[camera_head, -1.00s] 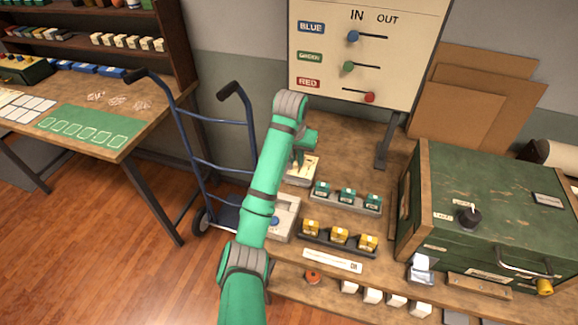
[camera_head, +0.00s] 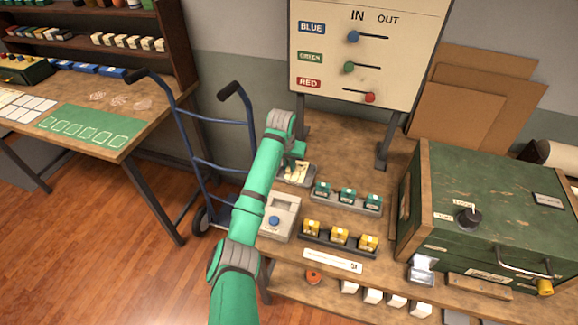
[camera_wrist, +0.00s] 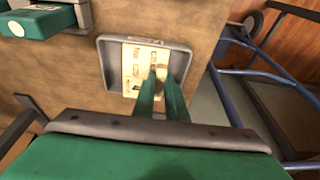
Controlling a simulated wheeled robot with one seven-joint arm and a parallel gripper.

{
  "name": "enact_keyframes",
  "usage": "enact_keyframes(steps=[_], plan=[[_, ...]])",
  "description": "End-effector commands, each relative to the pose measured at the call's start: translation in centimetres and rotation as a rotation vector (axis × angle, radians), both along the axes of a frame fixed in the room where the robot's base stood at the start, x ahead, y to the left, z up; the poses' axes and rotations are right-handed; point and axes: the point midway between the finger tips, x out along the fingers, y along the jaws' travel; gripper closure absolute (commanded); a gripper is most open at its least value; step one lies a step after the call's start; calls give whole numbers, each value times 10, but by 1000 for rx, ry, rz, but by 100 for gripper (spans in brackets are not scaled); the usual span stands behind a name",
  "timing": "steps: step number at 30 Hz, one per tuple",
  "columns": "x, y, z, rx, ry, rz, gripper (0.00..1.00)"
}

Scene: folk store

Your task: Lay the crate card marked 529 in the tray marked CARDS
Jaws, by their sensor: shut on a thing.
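The grey tray (camera_wrist: 110,65) lies on the wooden bench. It also shows in the head view (camera_head: 303,184), behind the white box with a blue button. Cream cards with dark print (camera_wrist: 138,66) show inside the tray's outline in the wrist view. My gripper (camera_wrist: 161,78) is over the tray with its green fingers close together, shut on a cream card (camera_wrist: 161,72) that is mostly hidden by the fingertips. In the head view my gripper (camera_head: 294,158) is at the tray's back left. I cannot read the number 529 or the tray's label.
The white box (camera_head: 283,232) stands just in front of the tray. Racks of green (camera_head: 347,195) and yellow (camera_head: 340,236) blocks are to the right. A large green chest (camera_head: 480,210) fills the right. A blue hand truck (camera_head: 205,165) stands left of the bench.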

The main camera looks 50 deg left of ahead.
Motion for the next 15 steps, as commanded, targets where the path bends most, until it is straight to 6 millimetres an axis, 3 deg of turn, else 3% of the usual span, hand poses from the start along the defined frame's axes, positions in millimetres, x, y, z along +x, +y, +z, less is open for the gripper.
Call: enact_keyframes(steps=[2, 3, 5, 6, 15], plan=[[-2, -3, -6, -7, 9, -1, 100], [-2, -3, -6, -7, 10, -1, 86], [-2, -3, -6, -9, 10, -1, 72], [-2, -3, -7, -9, 10, -1, 70], [-1, -4, -7, -10, 11, -2, 70]])
